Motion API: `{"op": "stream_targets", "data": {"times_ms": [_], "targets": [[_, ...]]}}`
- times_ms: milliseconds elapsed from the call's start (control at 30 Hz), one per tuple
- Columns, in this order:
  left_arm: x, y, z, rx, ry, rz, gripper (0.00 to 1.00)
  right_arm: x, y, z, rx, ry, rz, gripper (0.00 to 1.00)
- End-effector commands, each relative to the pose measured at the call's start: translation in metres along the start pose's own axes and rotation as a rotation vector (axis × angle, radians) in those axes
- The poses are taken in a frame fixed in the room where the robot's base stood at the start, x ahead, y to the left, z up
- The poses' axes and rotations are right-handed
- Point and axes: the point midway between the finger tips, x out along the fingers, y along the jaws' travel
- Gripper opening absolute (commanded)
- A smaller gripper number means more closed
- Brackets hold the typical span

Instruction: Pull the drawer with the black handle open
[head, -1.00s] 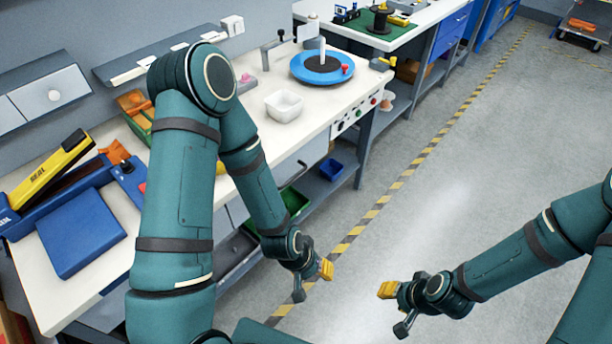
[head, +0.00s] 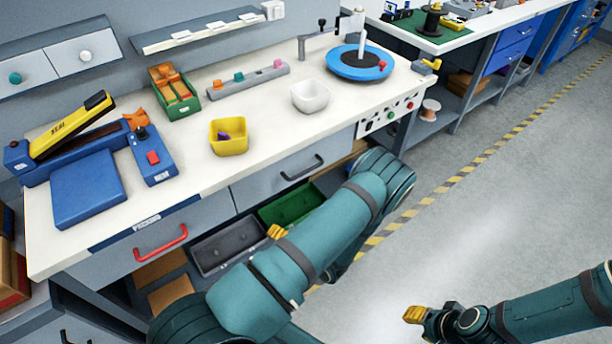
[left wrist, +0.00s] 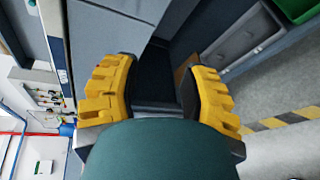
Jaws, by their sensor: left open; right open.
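The black handle (head: 302,168) sits on a grey drawer front (head: 262,190) under the white bench top in the head view. This drawer looks shut. My left gripper (head: 277,231) shows only as a yellow fingertip below and left of the black handle, apart from it; my arm hides the rest. In the left wrist view my left gripper (left wrist: 160,88) has its two yellow fingers spread with nothing between them. The black handle cannot be made out there. My right gripper (head: 415,315) is low at the right over the floor, away from the bench; its jaws are small and partly hidden.
A red-handled drawer (head: 160,243) is left of the black-handled one. Below are a grey bin (head: 228,245) and a green bin (head: 292,205). A yellow bin (head: 229,137) and white bowl (head: 310,95) stand on the bench. The floor at right is clear.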

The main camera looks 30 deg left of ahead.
Motion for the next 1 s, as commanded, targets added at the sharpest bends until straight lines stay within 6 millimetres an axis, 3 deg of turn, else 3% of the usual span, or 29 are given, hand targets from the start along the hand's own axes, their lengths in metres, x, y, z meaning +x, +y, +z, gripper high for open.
{"op": "stream_targets", "data": {"times_ms": [100, 233, 333, 467, 1000], "targets": [[-0.007, -0.010, 0.064, 0.188, -0.350, 0.136, 0.43, 0.009, 0.003, 0.002, -0.001, -0.003, 0.000, 0.39], [-0.028, -0.016, 0.109, 0.299, -0.599, 0.258, 0.43, 0.012, 0.005, 0.003, -0.002, -0.006, 0.000, 0.39], [-0.040, -0.019, 0.125, 0.335, -0.695, 0.310, 0.43, 0.013, 0.005, 0.004, -0.003, -0.007, -0.001, 0.39], [-0.039, -0.018, 0.136, 0.346, -0.730, 0.332, 0.43, 0.014, 0.005, 0.004, -0.003, -0.007, -0.001, 0.39], [0.030, -0.001, 0.201, 0.343, -0.722, 0.329, 0.43, 0.025, 0.009, 0.003, -0.003, -0.001, 0.000, 0.39]]}}
